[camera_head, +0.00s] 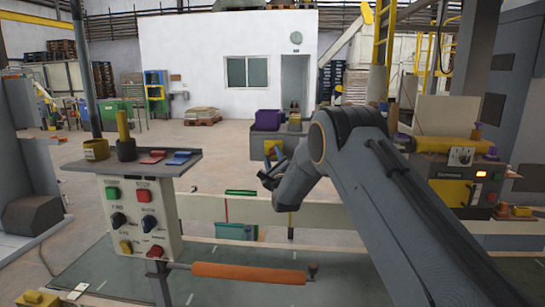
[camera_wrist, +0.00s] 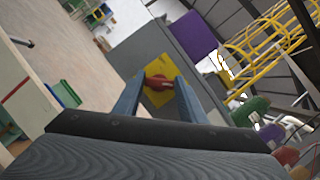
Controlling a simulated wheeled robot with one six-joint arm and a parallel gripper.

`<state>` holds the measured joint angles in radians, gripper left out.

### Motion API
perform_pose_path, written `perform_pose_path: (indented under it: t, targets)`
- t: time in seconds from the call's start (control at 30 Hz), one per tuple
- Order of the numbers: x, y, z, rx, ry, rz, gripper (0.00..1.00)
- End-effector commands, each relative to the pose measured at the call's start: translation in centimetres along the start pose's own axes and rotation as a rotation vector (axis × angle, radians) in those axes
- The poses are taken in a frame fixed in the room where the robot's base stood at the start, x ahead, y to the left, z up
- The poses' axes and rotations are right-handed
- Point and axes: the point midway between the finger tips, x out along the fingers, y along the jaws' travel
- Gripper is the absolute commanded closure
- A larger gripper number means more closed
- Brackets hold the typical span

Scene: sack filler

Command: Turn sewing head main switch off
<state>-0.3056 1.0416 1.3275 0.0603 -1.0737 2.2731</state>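A red rotary switch handle (camera_wrist: 158,83) sits on a yellow plate (camera_wrist: 163,66) on the side of a grey box (camera_wrist: 148,43); I take it for the sewing head main switch. In the head view the yellow plate (camera_head: 276,146) shows on the grey box (camera_head: 257,140), partly behind my gripper. My gripper (camera_head: 270,166) reaches toward the plate. In the wrist view my gripper (camera_wrist: 160,84) is open, its two fingers apart with the red handle seen between them. I cannot tell whether the fingers touch the handle. The handle's exact angle is unclear.
A control panel (camera_head: 140,215) with buttons and knobs stands at the left, near an orange roller (camera_head: 248,273). A yellow and black machine (camera_head: 452,190) stands at the right. A purple block (camera_head: 268,119) rests on the grey box. A pale rail (camera_head: 330,218) runs below my arm.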

Motion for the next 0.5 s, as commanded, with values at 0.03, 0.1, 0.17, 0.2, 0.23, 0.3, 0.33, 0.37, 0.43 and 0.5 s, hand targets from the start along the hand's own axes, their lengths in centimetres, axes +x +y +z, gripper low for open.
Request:
perform_pose_path:
  t: [0.03,0.1,0.17,0.2,0.23,0.3,0.33,0.37,0.43,0.5]
  targets:
    - [-0.01,0.01,0.00,0.000,0.000,0.000,0.74]
    - [-0.01,0.01,0.01,0.000,0.000,0.000,0.85]
    - [-0.01,0.01,0.01,0.000,0.000,0.001,0.85]
    - [-0.01,0.01,0.01,-0.001,0.000,0.001,0.85]
    - [-0.01,0.01,0.00,-0.003,0.000,0.002,0.85]
    - [-0.01,0.02,-0.02,-0.010,0.000,0.005,0.85]
    - [-0.02,0.02,-0.03,-0.015,0.000,0.007,0.85]
    - [-0.02,0.02,-0.04,-0.022,0.001,0.010,0.85]
    - [-0.02,0.02,-0.05,-0.042,0.001,0.018,0.85]
    - [0.00,-0.01,-0.01,-0.072,-0.001,0.030,0.85]
